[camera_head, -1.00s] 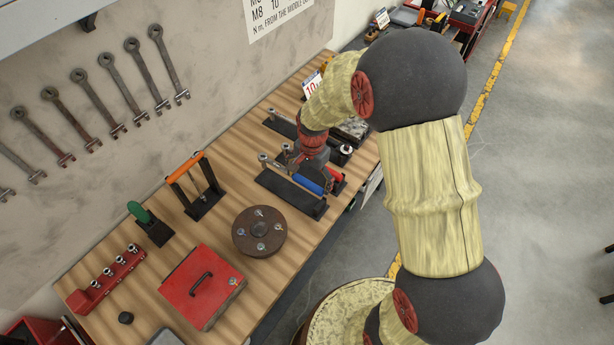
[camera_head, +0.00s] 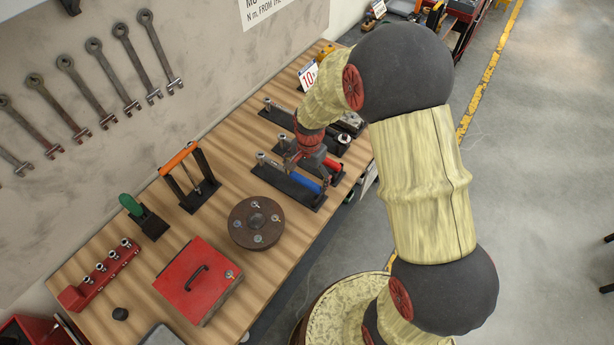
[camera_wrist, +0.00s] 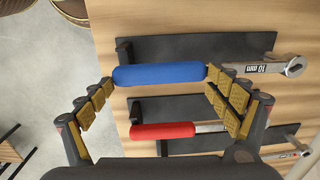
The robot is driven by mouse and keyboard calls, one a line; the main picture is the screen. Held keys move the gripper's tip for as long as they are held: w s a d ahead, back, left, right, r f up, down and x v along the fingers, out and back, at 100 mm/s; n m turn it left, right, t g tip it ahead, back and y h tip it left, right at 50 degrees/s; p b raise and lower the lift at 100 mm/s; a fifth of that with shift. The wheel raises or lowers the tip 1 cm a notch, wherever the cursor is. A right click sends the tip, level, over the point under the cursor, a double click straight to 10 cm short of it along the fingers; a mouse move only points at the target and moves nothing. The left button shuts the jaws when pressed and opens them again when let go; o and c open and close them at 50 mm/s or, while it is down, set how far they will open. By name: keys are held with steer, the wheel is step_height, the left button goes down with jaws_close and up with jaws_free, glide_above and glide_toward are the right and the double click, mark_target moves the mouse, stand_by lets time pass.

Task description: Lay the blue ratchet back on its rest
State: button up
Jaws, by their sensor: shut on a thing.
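The blue ratchet (camera_head: 308,183) has a blue handle and a metal head. In the wrist view its handle (camera_wrist: 160,75) lies across the picture, with the head marked 10 mm (camera_wrist: 265,68) at the right. My gripper (camera_wrist: 158,80) is shut on the blue ratchet, with one finger near each end of the handle. The black rest (camera_head: 275,181) is under the ratchet in the head view. It also shows in the wrist view as a black bar (camera_wrist: 200,47) beside the handle. I cannot tell whether the ratchet touches the rest.
A red-handled ratchet (camera_wrist: 162,131) lies on a neighbouring black rest, close beside. On the bench stand a brown hub disc (camera_head: 256,222), a red box (camera_head: 197,280) and an orange-handled tool (camera_head: 180,158). Bare wood lies around the disc.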

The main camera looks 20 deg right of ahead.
steer(key=shift+f+b, duration=0.45)
steer(key=shift+f, duration=0.3)
steer(key=o, duration=1.9)
steer(key=shift+f, duration=0.1)
steer(key=r, duration=1.2)
steer(key=shift+s+d, duration=0.1)
steer(key=shift+s, duration=0.1)
step_height(320, 180, up, 10)
steer(key=p, duration=0.7)
